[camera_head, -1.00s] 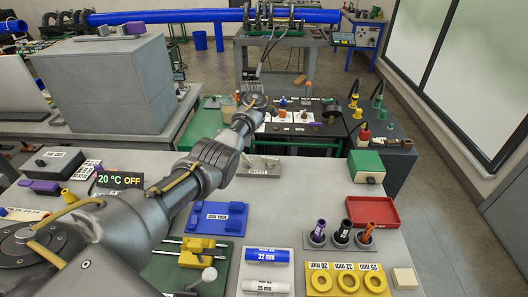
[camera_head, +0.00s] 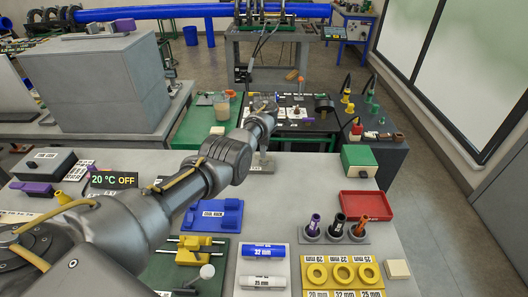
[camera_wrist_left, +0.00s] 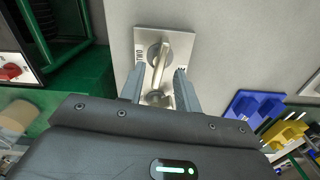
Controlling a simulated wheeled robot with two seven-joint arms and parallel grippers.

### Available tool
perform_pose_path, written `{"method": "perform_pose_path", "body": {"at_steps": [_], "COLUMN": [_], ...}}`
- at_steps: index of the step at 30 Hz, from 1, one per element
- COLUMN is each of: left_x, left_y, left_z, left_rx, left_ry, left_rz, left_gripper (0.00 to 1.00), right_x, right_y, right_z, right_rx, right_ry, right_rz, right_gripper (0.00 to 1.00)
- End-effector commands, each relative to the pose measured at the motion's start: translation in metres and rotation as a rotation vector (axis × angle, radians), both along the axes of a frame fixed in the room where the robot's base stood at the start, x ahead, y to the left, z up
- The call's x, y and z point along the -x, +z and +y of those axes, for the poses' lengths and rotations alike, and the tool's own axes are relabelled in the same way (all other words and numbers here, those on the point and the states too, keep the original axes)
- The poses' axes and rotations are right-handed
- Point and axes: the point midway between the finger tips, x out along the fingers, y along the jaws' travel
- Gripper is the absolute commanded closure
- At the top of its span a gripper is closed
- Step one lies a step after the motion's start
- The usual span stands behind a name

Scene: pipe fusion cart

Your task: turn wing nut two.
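I cannot tell for sure whether the piece is wing nut two. My left gripper (camera_wrist_left: 159,80) is open, one finger on each side of the raised piece, with gaps visible on both sides. The same plate (camera_head: 262,167) shows in the head view at the worktop's far edge, partly hidden by my left arm. My right gripper is not in view.
A blue rack (camera_head: 213,216) and a yellow fixture (camera_head: 194,250) stand nearer on the worktop. A red tray (camera_head: 366,205), a green-topped box (camera_head: 360,160) and upright coloured tools (camera_head: 338,226) are to the right. A dark bench (camera_head: 300,128) stands beyond the far edge.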

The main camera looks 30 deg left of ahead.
Motion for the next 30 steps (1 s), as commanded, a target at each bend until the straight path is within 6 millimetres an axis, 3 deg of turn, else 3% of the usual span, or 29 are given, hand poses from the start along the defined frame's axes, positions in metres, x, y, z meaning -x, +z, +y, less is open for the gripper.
{"method": "perform_pose_path", "body": {"at_steps": [4,14,22,30], "left_x": [0.0,0.0,0.0,0.0], "left_y": [-0.015,-0.018,-0.018,-0.018], "left_z": [0.0,0.0,0.0,0.0], "left_rx": [0.0,0.001,0.0,0.0], "left_ry": [-0.001,0.001,0.001,-0.008], "left_rz": [0.0,-0.001,-0.001,-0.001], "left_gripper": [0.67,0.67,0.99,1.0], "right_x": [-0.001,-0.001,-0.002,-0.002], "right_y": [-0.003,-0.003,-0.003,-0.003], "right_z": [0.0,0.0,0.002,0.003], "right_rx": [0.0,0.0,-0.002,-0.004], "right_ry": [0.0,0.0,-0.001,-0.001], "right_rz": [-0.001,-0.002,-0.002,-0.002], "right_gripper": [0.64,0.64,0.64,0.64]}}
